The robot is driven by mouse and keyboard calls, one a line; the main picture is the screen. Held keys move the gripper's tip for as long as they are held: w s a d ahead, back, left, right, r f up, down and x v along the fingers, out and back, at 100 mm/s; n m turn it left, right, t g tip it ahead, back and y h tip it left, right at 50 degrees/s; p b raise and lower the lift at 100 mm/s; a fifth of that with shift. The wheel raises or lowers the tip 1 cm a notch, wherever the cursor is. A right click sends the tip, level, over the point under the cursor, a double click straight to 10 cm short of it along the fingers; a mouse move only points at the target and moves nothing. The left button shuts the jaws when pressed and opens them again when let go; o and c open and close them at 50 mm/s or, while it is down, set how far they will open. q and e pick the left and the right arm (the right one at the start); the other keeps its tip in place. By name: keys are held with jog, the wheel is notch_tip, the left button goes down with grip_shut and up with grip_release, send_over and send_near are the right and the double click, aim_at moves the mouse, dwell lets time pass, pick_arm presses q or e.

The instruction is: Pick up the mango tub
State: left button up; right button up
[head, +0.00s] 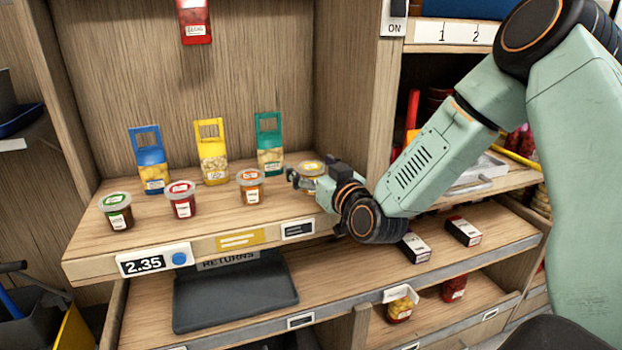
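A small clear tub with a yellow-orange lid (311,168) stands at the right end of the upper shelf; its colour fits mango, but its label is too small to read. My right gripper (315,182) reaches in from the right with its fingers at this tub, one at its left side and one at its right. The gripper partly hides the tub. I cannot tell whether the fingers touch or press it. The tub appears upright on the shelf. My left gripper is out of view.
Tubs with orange (250,185), red (180,197) and green (116,210) lids stand left along the shelf (215,213). Blue (151,160), yellow (212,153) and green (269,143) hanging packs stand behind. A dark returns tray (235,293) lies below. A wooden upright (362,90) rises behind my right gripper.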

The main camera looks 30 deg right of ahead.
jog(key=c, duration=1.3)
jog(key=shift+o, duration=0.2)
